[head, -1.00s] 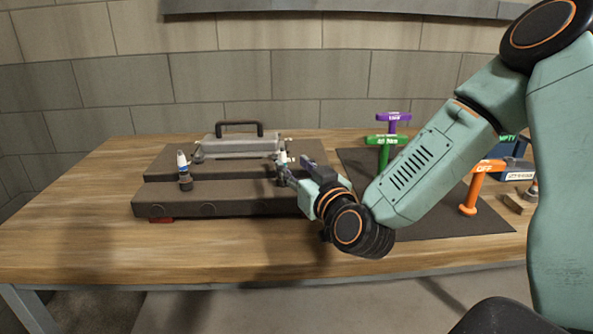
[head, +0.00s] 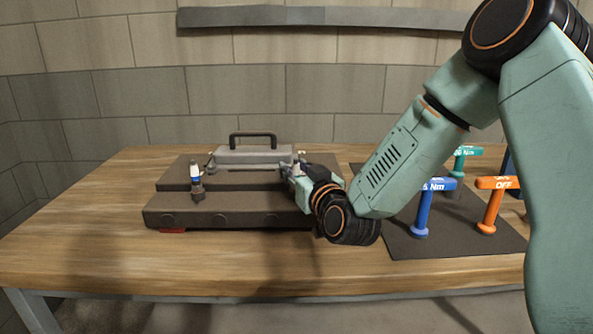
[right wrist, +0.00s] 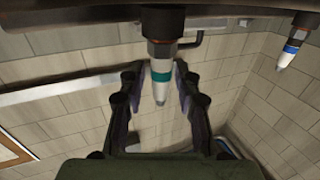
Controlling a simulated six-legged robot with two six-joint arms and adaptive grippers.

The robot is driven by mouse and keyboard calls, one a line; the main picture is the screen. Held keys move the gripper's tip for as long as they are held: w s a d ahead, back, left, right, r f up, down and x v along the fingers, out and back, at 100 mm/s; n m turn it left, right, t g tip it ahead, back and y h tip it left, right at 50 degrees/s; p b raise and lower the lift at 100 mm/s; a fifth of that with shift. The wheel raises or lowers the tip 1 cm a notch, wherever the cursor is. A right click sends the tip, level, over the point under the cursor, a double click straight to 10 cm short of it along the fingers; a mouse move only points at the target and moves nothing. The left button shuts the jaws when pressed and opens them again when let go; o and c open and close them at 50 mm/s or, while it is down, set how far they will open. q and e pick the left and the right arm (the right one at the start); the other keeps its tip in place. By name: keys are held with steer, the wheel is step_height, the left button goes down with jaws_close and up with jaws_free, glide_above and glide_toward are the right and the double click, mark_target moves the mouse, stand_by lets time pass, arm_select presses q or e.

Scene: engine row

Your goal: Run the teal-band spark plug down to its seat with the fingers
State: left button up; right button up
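The teal-band spark plug (right wrist: 161,75) has a white tip and a teal ring. In the right wrist view it stands in its socket on the engine block, between my right gripper's fingers. My right gripper (right wrist: 160,80) is open, with a narrow gap on each side of the plug. In the head view, my right gripper (head: 292,172) is at the block's right part and largely hides this plug. A second plug with a blue band (head: 196,180) stands upright at the block's left; it also shows in the right wrist view (right wrist: 290,48). My left gripper is not in view.
The dark engine block (head: 230,214) lies on the wooden bench (head: 90,240). A grey cover with a black handle (head: 252,153) is behind. Blue (head: 424,210), orange (head: 492,205) and teal (head: 467,151) T-handles stand on a dark mat (head: 400,246). The bench's left side is clear.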

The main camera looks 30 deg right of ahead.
steer(key=shift+s+a+r, duration=0.1)
steer(key=shift+s+r, duration=0.1)
steer(key=c, duration=0.3)
steer(key=shift+w+f, duration=0.1)
jaws_close()
